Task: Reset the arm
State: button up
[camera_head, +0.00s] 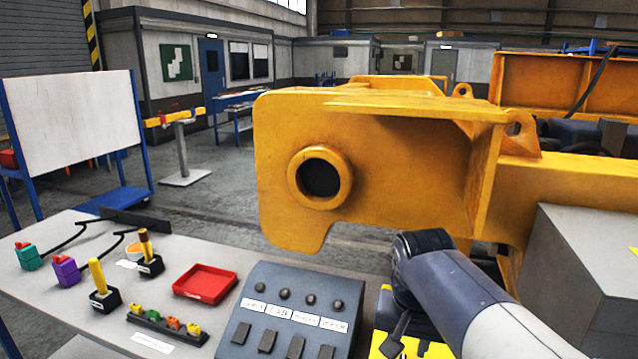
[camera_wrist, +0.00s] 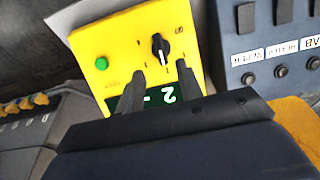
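My gripper (camera_wrist: 160,68) shows in the wrist view as two dark fingers set apart, with nothing between them. It is over a yellow control box (camera_wrist: 97,43) with a green button (camera_wrist: 101,63), a black rotary knob (camera_wrist: 160,47) and a lit display (camera_wrist: 170,97) reading a "2" and a dash. The fingertips are close to the knob in the picture; I cannot tell whether they touch the box. In the head view my arm (camera_head: 455,290) reaches in from the lower right and covers much of the yellow box (camera_head: 385,312). The fingers are hard to make out there.
A grey panel (camera_head: 262,310) with knobs and switches stands left of the yellow box. A red tray (camera_head: 205,282), joystick-like levers (camera_head: 100,285) and small coloured pieces (camera_head: 165,322) are on the bench (camera_head: 60,310). A large yellow casting (camera_head: 390,170) stands behind; a grey block (camera_head: 580,270) is at right.

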jog(key=x, duration=0.9)
jog(key=shift+w+r+n, duration=0.1)
jog(key=shift+r+n, duration=0.15)
jog(key=shift+n, duration=0.45)
jog(key=shift+a+n+h+p, duration=0.1)
jog(key=shift+n+h+p, duration=0.3)
jog(key=shift+n, duration=0.2)
jog(key=n, duration=0.3)
jog(key=n+h+p, duration=0.1)
jog(key=n, duration=0.1)
jog(key=shift+f+n+h, duration=0.1)
jog(key=shift+n+h, duration=0.2)
jog(key=shift+n, duration=0.1)
jog(key=shift+s, duration=0.2)
